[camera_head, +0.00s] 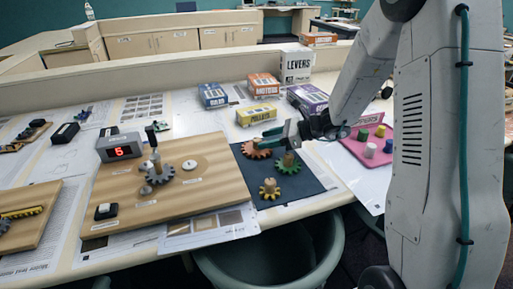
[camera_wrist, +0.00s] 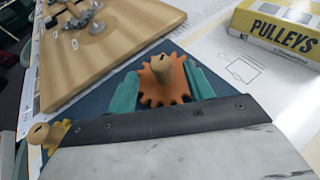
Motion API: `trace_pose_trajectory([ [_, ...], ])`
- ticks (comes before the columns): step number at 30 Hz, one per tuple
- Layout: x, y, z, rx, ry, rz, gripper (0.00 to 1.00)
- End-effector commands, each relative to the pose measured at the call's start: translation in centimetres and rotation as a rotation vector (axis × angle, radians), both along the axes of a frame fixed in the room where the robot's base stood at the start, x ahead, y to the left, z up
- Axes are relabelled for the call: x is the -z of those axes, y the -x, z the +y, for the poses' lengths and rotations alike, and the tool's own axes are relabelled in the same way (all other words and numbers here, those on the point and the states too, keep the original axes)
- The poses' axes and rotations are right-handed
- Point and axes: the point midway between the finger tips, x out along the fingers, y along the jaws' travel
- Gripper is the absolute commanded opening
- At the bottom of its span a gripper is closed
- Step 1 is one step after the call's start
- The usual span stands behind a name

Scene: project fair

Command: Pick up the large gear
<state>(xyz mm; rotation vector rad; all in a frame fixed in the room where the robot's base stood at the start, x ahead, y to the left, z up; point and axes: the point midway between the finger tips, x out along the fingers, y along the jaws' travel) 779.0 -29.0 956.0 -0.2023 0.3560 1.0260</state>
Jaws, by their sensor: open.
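The orange gear (camera_head: 257,152) with a wooden peg handle lies on a dark blue mat (camera_head: 314,186) and looks the largest of the loose gears. A green gear (camera_head: 288,167) lies to its right and nearer, and a small yellow gear (camera_head: 269,193) lies nearest the front. My gripper (camera_head: 271,139) is open with teal fingers. In the wrist view, the orange gear (camera_wrist: 164,82) shows between the fingers of my gripper (camera_wrist: 163,88). The yellow gear (camera_wrist: 50,134) shows at left there; the green gear is hidden. I cannot tell how far the fingers are above the mat.
A wooden board (camera_head: 215,195) with a mounted gear and a red display (camera_head: 122,151) stands to the left. The yellow PULLEYS box (camera_head: 256,116) and other boxes stand behind. A pink tray (camera_head: 356,150) with coloured cylinders is at right. A bin (camera_head: 275,262) stands below the table edge.

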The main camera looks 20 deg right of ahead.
Motion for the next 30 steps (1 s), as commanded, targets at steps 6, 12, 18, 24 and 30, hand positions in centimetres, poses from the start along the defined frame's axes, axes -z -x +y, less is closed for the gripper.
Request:
trace_pose_trajectory([
  [6,1.5,-1.7,2.5,-0.005,0.001,0.001,0.52],
  [12,1.9,-2.2,3.4,-0.003,0.001,0.000,0.52],
  [18,1.9,-2.2,3.3,-0.002,0.002,-0.001,0.30],
  [24,1.8,-2.2,3.3,-0.002,0.002,-0.001,0.03],
  [30,1.7,-2.2,3.3,-0.002,0.002,-0.002,0.03],
])
